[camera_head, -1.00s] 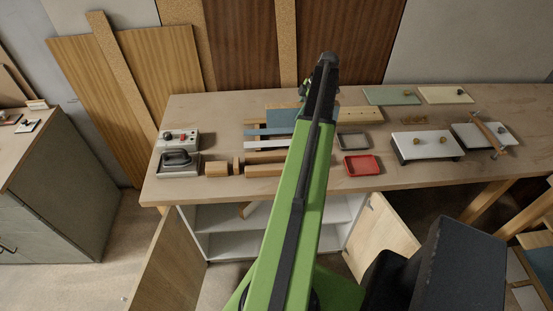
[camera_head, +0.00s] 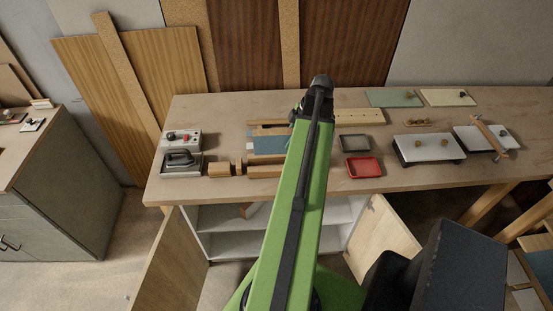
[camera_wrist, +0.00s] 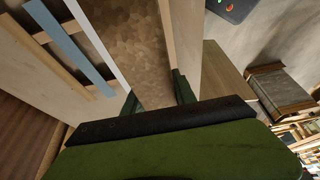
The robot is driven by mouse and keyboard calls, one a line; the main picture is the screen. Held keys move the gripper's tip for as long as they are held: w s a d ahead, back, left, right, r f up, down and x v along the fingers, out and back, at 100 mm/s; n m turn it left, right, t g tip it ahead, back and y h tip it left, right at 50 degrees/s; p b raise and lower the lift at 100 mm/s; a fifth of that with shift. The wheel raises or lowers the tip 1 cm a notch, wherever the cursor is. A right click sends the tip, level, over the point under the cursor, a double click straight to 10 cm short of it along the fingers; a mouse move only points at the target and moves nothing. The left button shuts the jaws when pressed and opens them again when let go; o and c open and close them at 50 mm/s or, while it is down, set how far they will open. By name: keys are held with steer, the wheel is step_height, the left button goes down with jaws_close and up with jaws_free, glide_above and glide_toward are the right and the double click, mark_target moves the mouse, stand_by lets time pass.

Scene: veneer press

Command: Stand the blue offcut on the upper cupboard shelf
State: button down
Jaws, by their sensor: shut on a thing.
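A flat blue offcut (camera_head: 270,144) shows just left of my arm in the head view, above the bench. My gripper's fingertips are hidden behind the arm there. In the wrist view my gripper (camera_wrist: 156,97) has its dark green fingers spaced apart with a brown speckled face between them. It is shut on what I take to be the blue offcut, but the contact is not clear. A blue strip (camera_wrist: 73,42) also shows left of the fingers. The cupboard (camera_head: 205,240) under the bench stands open, and its upper shelf (camera_head: 338,214) is partly hidden by my arm.
The two cupboard doors (camera_head: 165,262) (camera_head: 385,238) swing out either side of the opening. The bench (camera_head: 220,112) holds a control box (camera_head: 182,138), an iron (camera_head: 182,161), wood blocks, a red tray (camera_head: 363,168) and a grey tray (camera_head: 354,143). Boards lean on the wall.

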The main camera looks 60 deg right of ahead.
mark_target(277, 152)
steer(key=w+f, duration=0.1)
steer(key=w+a+f+b, duration=0.1)
steer(key=w, duration=0.2)
steer(key=shift+w+a+f+b, duration=0.15)
steer(key=shift+a+f+b, duration=0.2)
steer(key=shift+a+f, duration=0.05)
step_height(277, 152, down, 4)
steer(key=b, duration=0.4)
steer(key=shift+f+b, duration=0.6)
steer(key=c, duration=1)
jaws_free()
